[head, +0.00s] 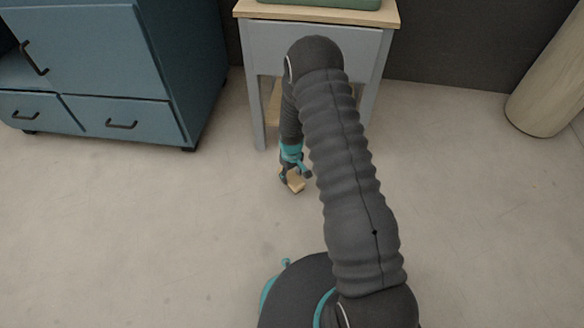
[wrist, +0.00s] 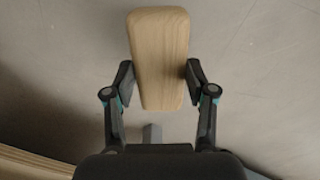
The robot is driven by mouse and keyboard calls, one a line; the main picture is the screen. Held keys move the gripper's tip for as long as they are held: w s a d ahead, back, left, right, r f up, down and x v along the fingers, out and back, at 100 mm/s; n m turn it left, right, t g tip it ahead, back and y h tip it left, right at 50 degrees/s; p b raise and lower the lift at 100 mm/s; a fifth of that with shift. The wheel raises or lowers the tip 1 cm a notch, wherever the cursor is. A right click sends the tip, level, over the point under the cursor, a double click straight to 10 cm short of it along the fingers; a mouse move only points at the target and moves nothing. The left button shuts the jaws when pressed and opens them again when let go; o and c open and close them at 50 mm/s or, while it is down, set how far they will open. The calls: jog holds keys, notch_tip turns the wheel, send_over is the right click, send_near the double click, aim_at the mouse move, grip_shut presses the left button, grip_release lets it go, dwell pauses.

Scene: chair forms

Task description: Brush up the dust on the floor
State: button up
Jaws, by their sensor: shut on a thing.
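My gripper (head: 296,176) is low over the floor in front of the small side table. It is shut on a light wooden block-like piece (wrist: 159,58), which looks like the back or handle of a brush. In the wrist view my gripper (wrist: 159,82) has one finger on each side of the wood. The wood also shows at the fingertips in the head view (head: 296,183). Its underside and any bristles are hidden. I cannot tell whether it touches the floor (head: 160,230). No clear patch of dust can be made out on the pale floor, only faint specks.
A grey side table (head: 262,45) with a wooden top stands just behind my gripper. A blue cabinet (head: 100,60) is at the back left. A pale round column (head: 550,85) stands at the far right. The floor at left and right is open.

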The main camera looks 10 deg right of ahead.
jog(key=shift+r+p, duration=0.55)
jog(key=shift+r, duration=0.95)
jog(key=shift+w+f, duration=0.1)
